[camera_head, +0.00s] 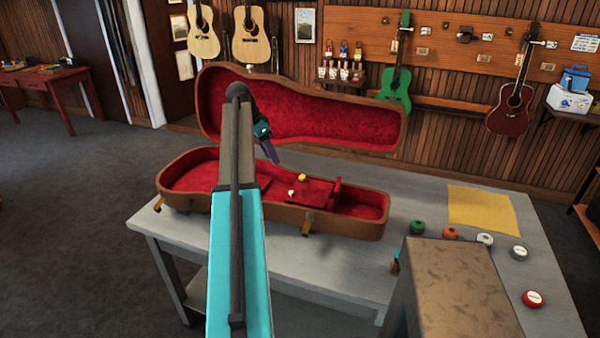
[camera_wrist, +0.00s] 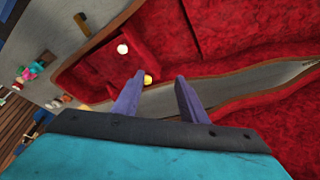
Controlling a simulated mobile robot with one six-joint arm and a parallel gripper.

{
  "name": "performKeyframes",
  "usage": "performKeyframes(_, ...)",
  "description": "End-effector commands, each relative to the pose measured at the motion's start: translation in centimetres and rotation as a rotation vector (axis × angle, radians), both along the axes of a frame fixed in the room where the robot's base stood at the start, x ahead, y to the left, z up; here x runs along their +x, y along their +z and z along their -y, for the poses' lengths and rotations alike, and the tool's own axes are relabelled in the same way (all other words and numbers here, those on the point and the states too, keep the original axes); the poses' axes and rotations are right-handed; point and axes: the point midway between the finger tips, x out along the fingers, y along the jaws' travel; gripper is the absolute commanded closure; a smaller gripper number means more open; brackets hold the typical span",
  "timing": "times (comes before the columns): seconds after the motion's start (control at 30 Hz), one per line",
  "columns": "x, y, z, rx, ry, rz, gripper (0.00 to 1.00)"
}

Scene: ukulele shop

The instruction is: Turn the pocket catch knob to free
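An open ukulele case (camera_head: 185,198) with red plush lining lies on the grey bench. Inside it is a red pocket (camera_head: 322,188) with two small round knobs, one yellow (camera_head: 302,177) and one white (camera_head: 291,192). I cannot tell which is the catch knob. My gripper (camera_head: 272,152) is above the case, left of the pocket and apart from it. In the wrist view my gripper (camera_wrist: 160,76) is open and empty, its purple fingers spread. The yellow knob (camera_wrist: 148,80) appears between the fingertips, beyond them; the white knob (camera_wrist: 122,48) shows farther up.
The raised case lid (camera_head: 330,125) stands behind my gripper. Several round tins, including a green one (camera_head: 417,227) and a red one (camera_head: 532,299), and a yellow cloth (camera_head: 480,205) lie on the right of the bench (camera_head: 340,262). A grey-brown block (camera_head: 455,285) stands in front.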

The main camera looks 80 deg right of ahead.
Motion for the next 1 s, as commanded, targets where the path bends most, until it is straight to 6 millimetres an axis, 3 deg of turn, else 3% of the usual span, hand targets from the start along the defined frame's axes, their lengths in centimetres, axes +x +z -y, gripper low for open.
performKeyframes(0.1,-3.5,1.9,1.4,-0.019,-0.083,0.001,0.61)
performKeyframes(0.23,-5.3,2.7,1.9,-0.029,-0.127,0.0,0.61)
performKeyframes(0.73,-5.7,2.6,1.9,-0.03,-0.136,0.0,0.61)
performKeyframes(1.0,-6.3,1.0,2.3,-0.028,-0.135,0.0,0.61)
